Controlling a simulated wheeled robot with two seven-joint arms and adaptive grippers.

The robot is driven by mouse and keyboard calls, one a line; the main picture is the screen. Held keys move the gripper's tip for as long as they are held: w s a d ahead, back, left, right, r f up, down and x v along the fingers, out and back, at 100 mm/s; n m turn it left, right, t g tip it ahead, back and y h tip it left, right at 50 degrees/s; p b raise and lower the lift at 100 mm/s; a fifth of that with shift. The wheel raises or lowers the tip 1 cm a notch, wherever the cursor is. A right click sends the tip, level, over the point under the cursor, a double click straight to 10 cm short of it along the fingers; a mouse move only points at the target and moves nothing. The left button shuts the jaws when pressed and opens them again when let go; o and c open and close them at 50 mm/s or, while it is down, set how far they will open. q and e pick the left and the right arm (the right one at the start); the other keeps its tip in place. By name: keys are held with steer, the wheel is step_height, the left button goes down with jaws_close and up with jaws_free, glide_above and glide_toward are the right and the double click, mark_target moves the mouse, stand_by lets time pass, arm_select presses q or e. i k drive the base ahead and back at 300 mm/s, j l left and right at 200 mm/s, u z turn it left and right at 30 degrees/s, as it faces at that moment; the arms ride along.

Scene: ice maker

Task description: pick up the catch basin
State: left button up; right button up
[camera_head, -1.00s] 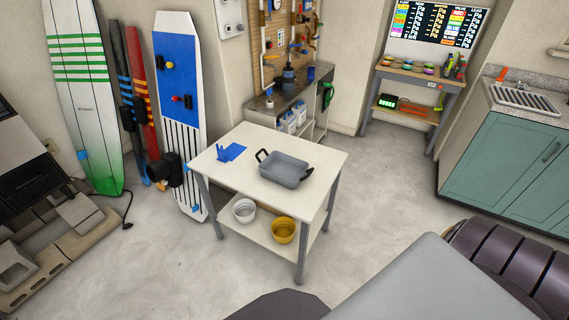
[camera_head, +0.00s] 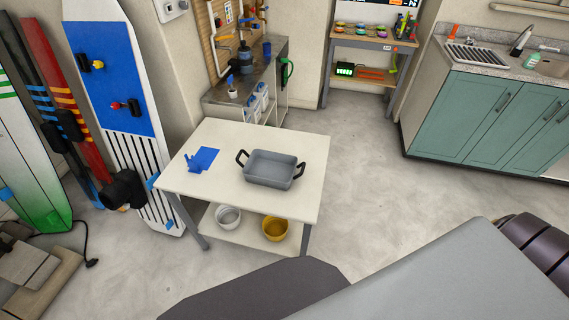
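A grey rectangular basin with two black handles (camera_head: 270,169), likely the catch basin, sits upright on the white table (camera_head: 225,140), right of its middle. It looks empty. The handles stick out at its left and right ends. Neither of my grippers is in view. Large grey and dark parts of my own body fill the lower right of the picture, apart from the table.
A blue piece (camera_head: 205,159) lies on the table left of the basin. A white bowl (camera_head: 228,217) and a yellow bowl (camera_head: 274,229) stand on the lower shelf. Surfboards (camera_head: 118,100) lean at the left. Floor right of the table (camera_head: 365,180) is clear.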

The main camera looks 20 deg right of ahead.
mark_target(264, 168)
steer(key=i+j+z, duration=0.2)
steer(key=z, duration=0.25)
steer(key=i+j+z, duration=0.25)
steer(key=z, duration=0.2)
steer(key=i+j+z, duration=0.2)
steer(key=j+z, duration=0.25)
steer(key=i+j+z, duration=0.2)
steer(key=j, duration=0.25)
